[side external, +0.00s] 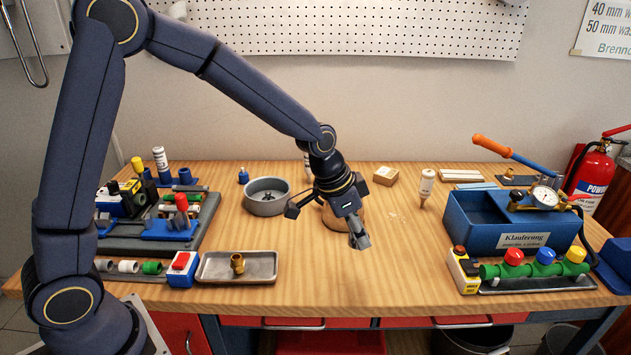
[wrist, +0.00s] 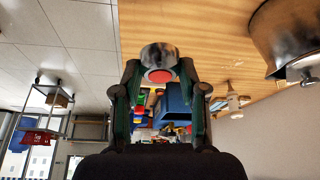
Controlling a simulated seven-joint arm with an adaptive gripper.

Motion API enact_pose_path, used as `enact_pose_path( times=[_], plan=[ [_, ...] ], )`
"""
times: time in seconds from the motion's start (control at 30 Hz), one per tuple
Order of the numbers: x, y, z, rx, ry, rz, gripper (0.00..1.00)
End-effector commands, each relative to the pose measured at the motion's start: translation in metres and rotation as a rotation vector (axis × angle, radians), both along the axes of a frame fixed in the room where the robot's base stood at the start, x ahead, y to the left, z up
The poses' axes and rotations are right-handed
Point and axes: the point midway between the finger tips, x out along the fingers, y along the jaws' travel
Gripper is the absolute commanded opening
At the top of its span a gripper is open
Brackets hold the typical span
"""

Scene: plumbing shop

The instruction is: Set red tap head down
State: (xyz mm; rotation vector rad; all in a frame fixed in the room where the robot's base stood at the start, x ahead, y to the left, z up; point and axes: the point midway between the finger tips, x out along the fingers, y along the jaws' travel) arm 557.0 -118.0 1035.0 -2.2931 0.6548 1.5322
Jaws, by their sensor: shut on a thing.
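My gripper (side external: 356,232) is tilted down above the front middle of the bench. It is shut on a short grey cylinder; in the wrist view the red tap head (wrist: 160,75) shows as this grey piece with a red round end, between the fingertips (wrist: 163,85). In the side view only a grey part of it shows, and I see no red there. It appears held above the wood, apart from other things; the exact height cannot be told.
A metal tray (side external: 212,269) with a brass fitting lies left. A blue box (side external: 472,238) and a green manifold (side external: 533,270) with coloured knobs stand right. The front middle wood is clear.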

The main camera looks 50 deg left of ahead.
Motion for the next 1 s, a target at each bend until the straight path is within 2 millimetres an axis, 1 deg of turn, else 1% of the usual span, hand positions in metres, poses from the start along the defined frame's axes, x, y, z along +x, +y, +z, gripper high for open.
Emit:
enact_pose_path(
  times=[0.03, 0.2, 0.3, 0.37, 0.4, 0.47, 0.57, 0.7, 0.77, 0.8, 0.9, 1.0],
  plan=[
    [-0.017, 0.008, 0.001, 0.002, -0.002, 0.023, 0.07],
    [-0.069, 0.035, 0.005, 0.002, -0.005, 0.107, 0.07],
    [-0.088, 0.047, 0.009, 0.000, -0.005, 0.145, 0.07],
    [-0.090, 0.051, 0.012, 0.000, -0.005, 0.155, 0.07],
    [-0.086, 0.053, 0.014, -0.001, -0.006, 0.161, 0.07],
    [-0.077, 0.053, 0.012, -0.002, -0.001, 0.165, 0.07],
    [-0.054, 0.050, 0.001, -0.002, 0.002, 0.163, 0.07],
    [-0.016, 0.045, -0.017, -0.001, 0.003, 0.164, 0.07],
    [0.001, 0.042, -0.024, -0.001, 0.002, 0.164, 0.07],
    [0.008, 0.042, -0.033, -0.001, 0.005, 0.165, 0.07],
    [0.024, 0.040, -0.054, 0.000, 0.003, 0.164, 0.07],
    [0.036, 0.039, -0.067, 0.001, 0.001, 0.165, 0.07]
  ],
)
